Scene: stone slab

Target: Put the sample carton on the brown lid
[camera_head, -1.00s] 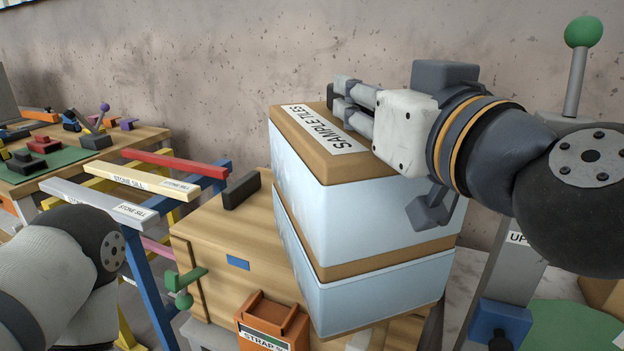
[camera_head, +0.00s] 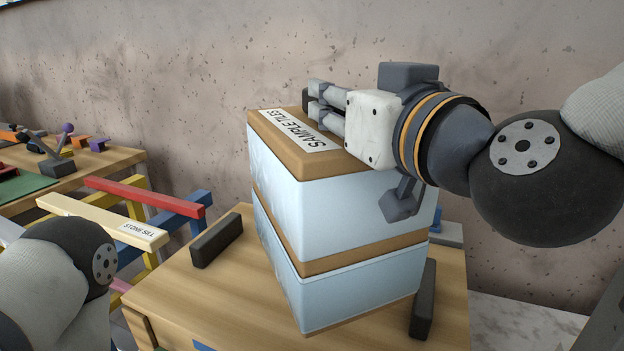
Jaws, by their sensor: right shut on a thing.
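The sample carton (camera_head: 340,215) is a tall pale blue block with brown bands and a "SAMPLE TILES" label on its brown top. My right gripper (camera_head: 320,100) is shut on the carton near its top, reaching in from the right. The carton stands upright over the brown lid (camera_head: 185,280), between two dark bars. I cannot tell whether its base touches the lid. The carton hides part of the lid. At left only a part of my left arm shows; its gripper is out of view.
One dark bar (camera_head: 217,240) lies on the lid left of the carton, another (camera_head: 423,300) to its right. Coloured trestles with a cream stone sill (camera_head: 105,222) stand at left. A worktable with tools (camera_head: 125,158) is behind them, and a speckled wall closes the back.

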